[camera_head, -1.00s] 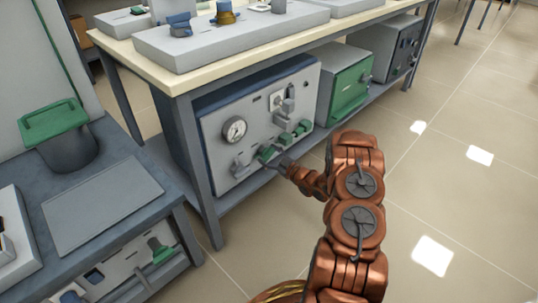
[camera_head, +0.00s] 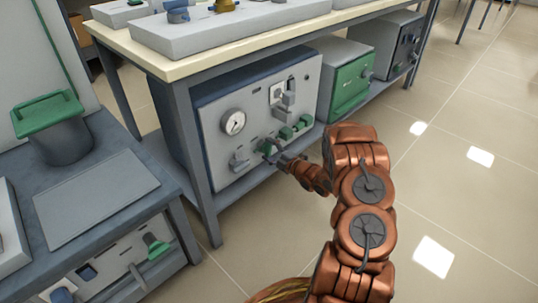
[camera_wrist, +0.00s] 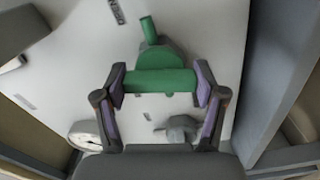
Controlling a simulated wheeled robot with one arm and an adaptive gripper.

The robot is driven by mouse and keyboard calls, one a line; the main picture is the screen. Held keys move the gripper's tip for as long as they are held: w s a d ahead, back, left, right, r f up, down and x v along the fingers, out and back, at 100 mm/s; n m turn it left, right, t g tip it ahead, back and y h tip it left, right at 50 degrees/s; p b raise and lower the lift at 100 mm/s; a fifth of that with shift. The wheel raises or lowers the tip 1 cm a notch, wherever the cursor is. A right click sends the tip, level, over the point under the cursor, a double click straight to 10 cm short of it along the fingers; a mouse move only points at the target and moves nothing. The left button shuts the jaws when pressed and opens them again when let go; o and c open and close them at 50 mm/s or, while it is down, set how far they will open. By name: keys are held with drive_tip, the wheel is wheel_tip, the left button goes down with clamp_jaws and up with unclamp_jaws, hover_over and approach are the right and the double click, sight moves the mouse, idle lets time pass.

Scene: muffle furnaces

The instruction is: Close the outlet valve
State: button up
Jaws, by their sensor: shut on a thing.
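A light grey furnace panel (camera_head: 222,169) under the bench carries several green valves and grey knobs. In the wrist view, a green valve handle (camera_wrist: 160,81) lies crosswise between my fingertips, with a green stub above it. My gripper (camera_wrist: 160,84) is shut on this handle, one purple-padded finger at each end. In the head view, my gripper (camera_head: 278,157) is at the panel's lower middle, and the green handle (camera_head: 265,147) is partly hidden by it.
A round gauge (camera_head: 233,122) and a grey knob (camera_head: 239,160) are left of my gripper. More green valves (camera_head: 295,128) are to the right. A table leg (camera_head: 197,165) stands at the panel's left. A green-fronted unit (camera_head: 350,84) is farther right. The floor at right is clear.

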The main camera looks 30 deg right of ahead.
drive_tip(key=shift+f+n+b, duration=0.1)
drive_tip(key=shift+n+b, duration=1.05)
drive_tip(key=shift+n, duration=0.05)
drive_tip(key=o, duration=1.2)
drive_tip(key=shift+c, duration=0.2)
drive_tip(key=v, duration=1.2)
